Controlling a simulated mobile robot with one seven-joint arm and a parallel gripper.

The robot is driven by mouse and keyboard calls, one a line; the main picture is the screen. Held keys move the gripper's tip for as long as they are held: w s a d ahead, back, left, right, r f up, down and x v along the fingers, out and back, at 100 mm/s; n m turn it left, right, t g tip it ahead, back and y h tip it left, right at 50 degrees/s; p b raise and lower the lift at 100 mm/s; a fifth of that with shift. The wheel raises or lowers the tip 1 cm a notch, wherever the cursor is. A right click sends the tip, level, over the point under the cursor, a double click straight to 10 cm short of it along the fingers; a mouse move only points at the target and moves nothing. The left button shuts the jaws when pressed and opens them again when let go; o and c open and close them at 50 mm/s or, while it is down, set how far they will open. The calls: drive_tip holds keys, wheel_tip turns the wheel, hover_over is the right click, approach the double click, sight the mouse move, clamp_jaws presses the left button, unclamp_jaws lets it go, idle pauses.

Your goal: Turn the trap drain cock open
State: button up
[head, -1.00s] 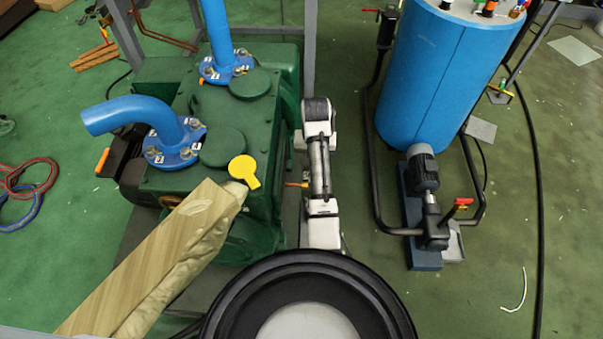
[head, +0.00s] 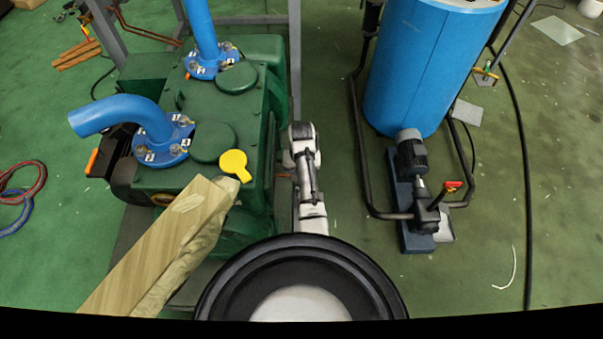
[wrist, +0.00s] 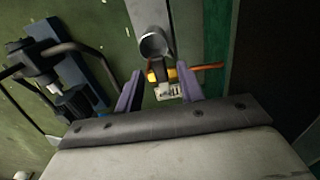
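A small cock with a yellow-orange handle (wrist: 172,74) shows in the wrist view, with a white tag (wrist: 167,92) beside it. I take it for the trap drain cock. My gripper (wrist: 159,76) has its two purple fingers apart, one on each side of the cock. The right fingertip is close to the yellow handle; I cannot tell if they touch. A gap shows on the left. In the head view my arm hangs down beside the green pump (head: 262,110), and my gripper and the cock are hidden there.
A grey round pipe end (wrist: 153,45) is just beyond the cock, and a copper-orange rod (wrist: 208,66) runs to the right. In the head view a blue tank (head: 425,70) and small motor pump (head: 412,155) stand right. A wooden beam (head: 150,250) leans on the green pump.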

drive_tip(key=shift+f, duration=0.35)
clamp_jaws()
